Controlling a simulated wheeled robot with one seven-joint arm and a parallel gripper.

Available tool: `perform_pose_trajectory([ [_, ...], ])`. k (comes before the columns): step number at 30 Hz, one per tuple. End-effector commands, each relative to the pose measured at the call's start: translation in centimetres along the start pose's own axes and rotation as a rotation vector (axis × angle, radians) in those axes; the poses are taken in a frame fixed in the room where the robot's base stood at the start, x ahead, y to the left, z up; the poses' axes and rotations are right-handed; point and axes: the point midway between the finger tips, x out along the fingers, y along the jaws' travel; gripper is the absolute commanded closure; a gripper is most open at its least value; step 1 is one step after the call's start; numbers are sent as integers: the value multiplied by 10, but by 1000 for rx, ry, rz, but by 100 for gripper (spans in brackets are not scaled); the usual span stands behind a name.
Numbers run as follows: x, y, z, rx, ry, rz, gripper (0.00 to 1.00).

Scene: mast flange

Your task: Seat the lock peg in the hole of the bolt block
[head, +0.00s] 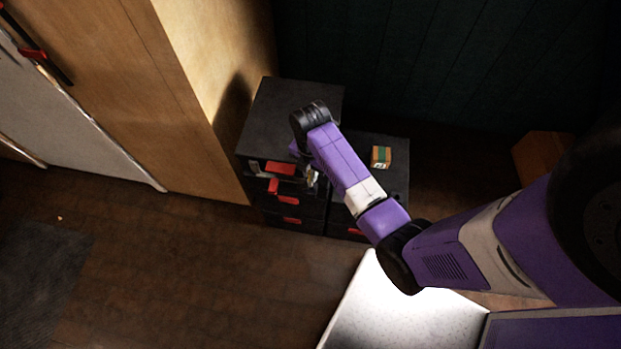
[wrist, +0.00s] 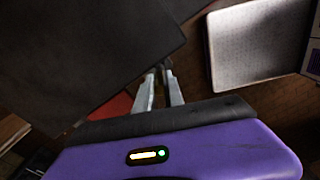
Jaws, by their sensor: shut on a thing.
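My gripper (head: 312,181) is in front of the black cabinet, near its right front edge, partly hidden under my arm. In the wrist view my gripper (wrist: 161,72) has its two pale fingers close together. A small dark piece, which looks like the lock peg (wrist: 166,63), is between the fingertips; its lower end cannot be made out. A small grey metal piece on the cabinet front, left of the upper red part, may be the bolt block (head: 254,168). Its hole is too small to see, and the peg appears apart from it.
The tall black cabinet (head: 285,105) has drawers with red handles (head: 288,200). A lower dark unit beside it carries an orange and green box (head: 381,157). A wooden wall or cupboard (head: 190,90) stands to the left. The brown floor (head: 170,260) in front is clear.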

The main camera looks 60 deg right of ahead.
Motion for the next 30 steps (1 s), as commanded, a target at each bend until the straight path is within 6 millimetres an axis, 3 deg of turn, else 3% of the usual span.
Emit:
perform_pose_trajectory([
  [12, 42, 0, 0, 0, 0, -1, 100],
  [24, 47, 0, 0, 0, 0, 0, 100],
  [25, 46, 0, 0, 0, 0, 0, 81],
  [30, 46, 0, 0, 0, 0, 0, 78],
])
